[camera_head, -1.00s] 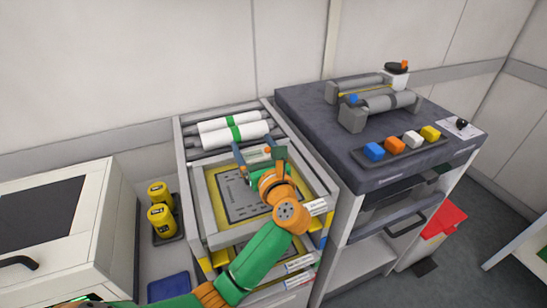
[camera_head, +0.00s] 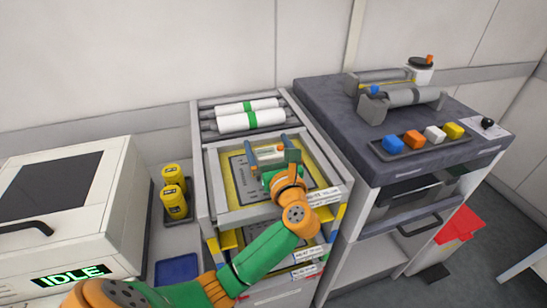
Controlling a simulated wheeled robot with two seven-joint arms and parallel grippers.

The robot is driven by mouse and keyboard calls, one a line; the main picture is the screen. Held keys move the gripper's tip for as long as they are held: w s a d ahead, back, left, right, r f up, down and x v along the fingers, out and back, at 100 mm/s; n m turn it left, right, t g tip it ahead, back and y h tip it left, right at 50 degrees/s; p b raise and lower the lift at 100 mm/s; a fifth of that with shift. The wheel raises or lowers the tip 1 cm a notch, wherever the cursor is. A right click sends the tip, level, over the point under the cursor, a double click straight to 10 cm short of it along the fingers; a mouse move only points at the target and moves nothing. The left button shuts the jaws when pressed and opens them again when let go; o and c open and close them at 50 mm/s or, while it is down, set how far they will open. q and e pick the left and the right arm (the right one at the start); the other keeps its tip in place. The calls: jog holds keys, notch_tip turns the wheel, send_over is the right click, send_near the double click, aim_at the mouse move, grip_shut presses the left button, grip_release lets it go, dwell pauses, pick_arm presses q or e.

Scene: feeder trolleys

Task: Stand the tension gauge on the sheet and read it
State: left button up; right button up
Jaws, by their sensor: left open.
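A small dark round object (camera_head: 487,123) sits on a white card at the right end of the dark bench. It may be the tension gauge; it is too small to read. The grey sheet (camera_head: 243,178) lies in a yellow-bordered frame (camera_head: 212,190) in the upper level of the middle trolley. My left gripper (camera_head: 268,144) is open above this sheet and hides part of it. A pale patch with a red mark shows between its fingers; I cannot tell whether it belongs to the hand. My right gripper is not in view.
White rolls (camera_head: 250,116) lie at the trolley's back. The dark bench (camera_head: 330,110) carries a roller device (camera_head: 402,100) and a tray of coloured blocks (camera_head: 425,143). Yellow jars (camera_head: 173,199) and a white machine (camera_head: 110,220) reading IDLE stand left.

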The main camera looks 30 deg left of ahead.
pick_arm(q)
jog(key=b+v, duration=0.3)
jog(key=v, duration=0.7)
jog(key=shift+f, duration=0.15)
jog(key=shift+s+d, duration=0.3)
jog(key=shift+d, duration=0.05)
